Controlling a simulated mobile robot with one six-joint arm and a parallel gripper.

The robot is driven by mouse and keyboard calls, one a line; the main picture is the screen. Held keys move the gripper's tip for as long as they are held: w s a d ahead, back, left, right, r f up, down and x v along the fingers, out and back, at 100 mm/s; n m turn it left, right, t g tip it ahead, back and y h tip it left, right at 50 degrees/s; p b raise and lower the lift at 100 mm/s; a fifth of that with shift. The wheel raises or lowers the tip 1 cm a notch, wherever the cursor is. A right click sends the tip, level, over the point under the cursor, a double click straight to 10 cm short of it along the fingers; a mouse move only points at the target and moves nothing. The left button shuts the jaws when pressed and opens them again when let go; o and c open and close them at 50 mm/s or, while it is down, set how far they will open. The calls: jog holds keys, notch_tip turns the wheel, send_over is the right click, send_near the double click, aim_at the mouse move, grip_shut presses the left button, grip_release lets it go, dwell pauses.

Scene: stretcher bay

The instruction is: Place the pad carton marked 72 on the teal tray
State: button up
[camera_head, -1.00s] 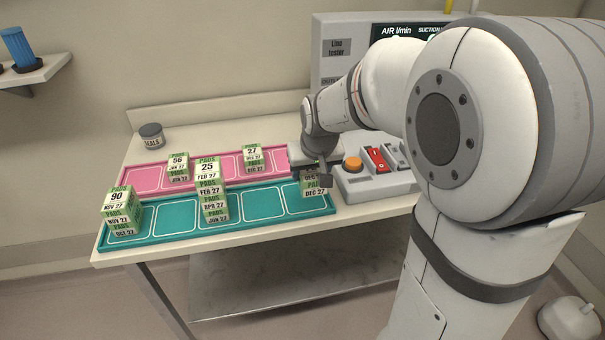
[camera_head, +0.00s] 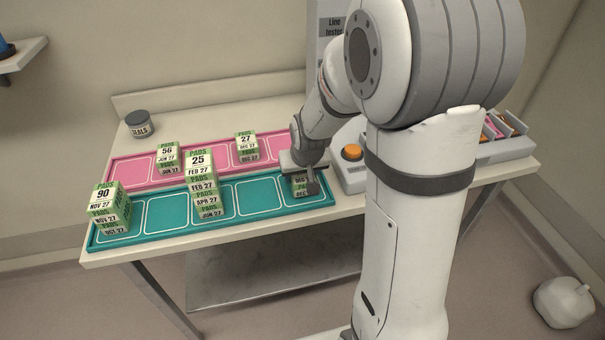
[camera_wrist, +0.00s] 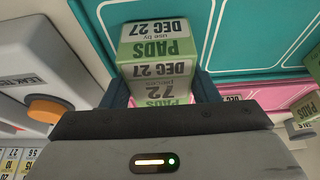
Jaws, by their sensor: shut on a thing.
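The pad carton marked 72 (camera_wrist: 160,85) is green and white, dated DEC 27, and sits between my gripper's fingers (camera_wrist: 162,92) in the wrist view. My gripper (camera_head: 304,174) is shut on it. In the head view, the carton (camera_head: 301,190) is at the right end of the teal tray (camera_head: 148,237), partly hidden by my gripper. I cannot tell whether its base touches the tray. The tray (camera_wrist: 255,35) shows behind the carton in the wrist view. The tray also holds a stack topped by carton 90 (camera_head: 105,197) and a taller stack topped by carton 25 (camera_head: 199,160).
The pink tray (camera_head: 118,178) lies behind, with carton 56 (camera_head: 168,154) and carton 27 (camera_head: 246,143). A tester with an orange button (camera_head: 352,152) stands close to the right of my gripper. A lidded jar (camera_head: 140,124) stands at the back left. Several teal slots are bare.

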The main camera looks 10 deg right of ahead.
jog(key=shift+f, duration=0.3)
jog(key=shift+f, duration=0.2)
jog(key=o, duration=1.1)
jog(key=shift+r, duration=0.1)
jog(key=shift+s+r, duration=0.1)
jog(key=shift+r, duration=0.3)
jog(key=v, duration=1.2)
jog(key=s+g, duration=0.1)
jog(key=s, duration=1.5)
jog(key=shift+s+d+r+g, duration=0.2)
jog(key=shift+s+r+g, duration=0.1)
jog(key=shift+s, duration=0.05)
